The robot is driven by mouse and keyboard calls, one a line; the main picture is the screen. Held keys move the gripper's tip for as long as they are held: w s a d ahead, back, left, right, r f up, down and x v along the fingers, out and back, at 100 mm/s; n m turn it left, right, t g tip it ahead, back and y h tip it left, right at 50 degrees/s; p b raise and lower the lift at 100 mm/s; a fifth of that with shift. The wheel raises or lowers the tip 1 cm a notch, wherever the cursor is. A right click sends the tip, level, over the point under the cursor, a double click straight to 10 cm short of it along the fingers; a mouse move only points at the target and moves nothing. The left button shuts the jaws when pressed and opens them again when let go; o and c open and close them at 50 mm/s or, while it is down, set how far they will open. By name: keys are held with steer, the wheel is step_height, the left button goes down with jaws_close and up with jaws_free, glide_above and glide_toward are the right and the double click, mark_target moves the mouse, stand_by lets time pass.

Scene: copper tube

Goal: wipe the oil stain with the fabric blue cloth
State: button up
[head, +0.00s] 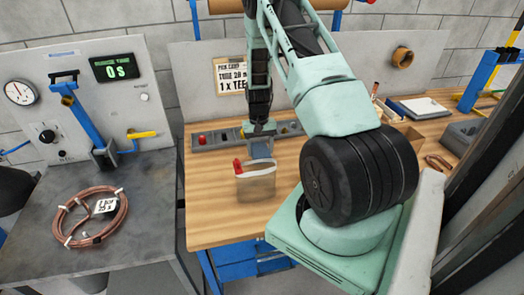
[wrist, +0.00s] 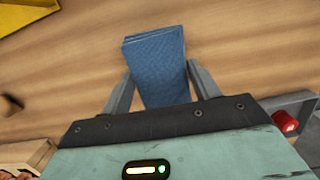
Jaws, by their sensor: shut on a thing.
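The blue cloth (wrist: 157,60) is a folded, textured pad. In the wrist view it sits between the two fingers of my gripper (wrist: 160,75), which is shut on it. In the head view my gripper (head: 260,133) is over the wooden workbench, and the cloth (head: 261,151) hangs below it, partly behind a clear container. I cannot make out the oil stain for sure. A small dark mark (wrist: 11,104) shows at the left edge of the wrist view; I cannot tell what it is.
A clear container with a red cap (head: 256,186) stands near the bench's front. A grey strip with a red button (head: 203,140) lies along the back. A copper coil (head: 90,217) lies on the grey table at left. A yellow tray corner (wrist: 25,12) shows in the wrist view.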

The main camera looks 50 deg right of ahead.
steer(key=shift+r+p, duration=1.35)
steer(key=shift+r, duration=1.2)
